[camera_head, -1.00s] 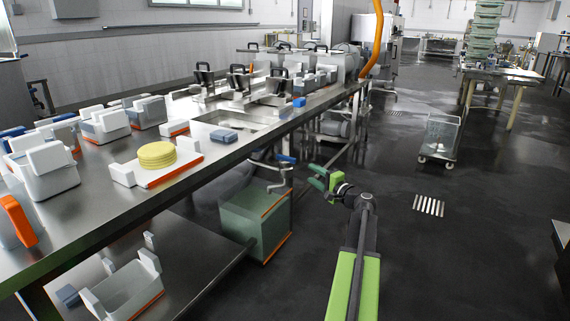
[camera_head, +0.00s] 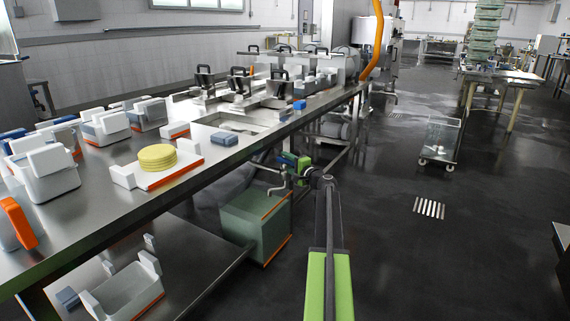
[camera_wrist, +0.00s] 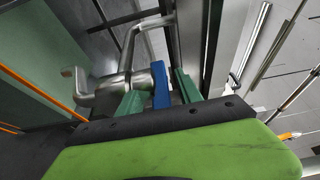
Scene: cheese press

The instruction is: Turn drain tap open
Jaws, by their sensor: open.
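The drain tap is a bare metal pipe with a bent spout under the steel table's edge; it shows in the head view (camera_head: 278,188) and in the wrist view (camera_wrist: 128,85). Its blue handle (camera_wrist: 160,86) stands out from the tap body in the wrist view. My gripper (camera_wrist: 159,92) is open, with one green finger on each side of the blue handle. I cannot tell whether either finger touches it. In the head view my gripper (camera_head: 294,163) is at the tap and partly hides it.
A green bin (camera_head: 252,228) with orange edges stands on the floor below the tap. The steel table (camera_head: 95,215) runs along the left, with moulds and a yellow cheese disc (camera_head: 157,156) on top. The floor to the right is clear up to a wheeled cart (camera_head: 440,140).

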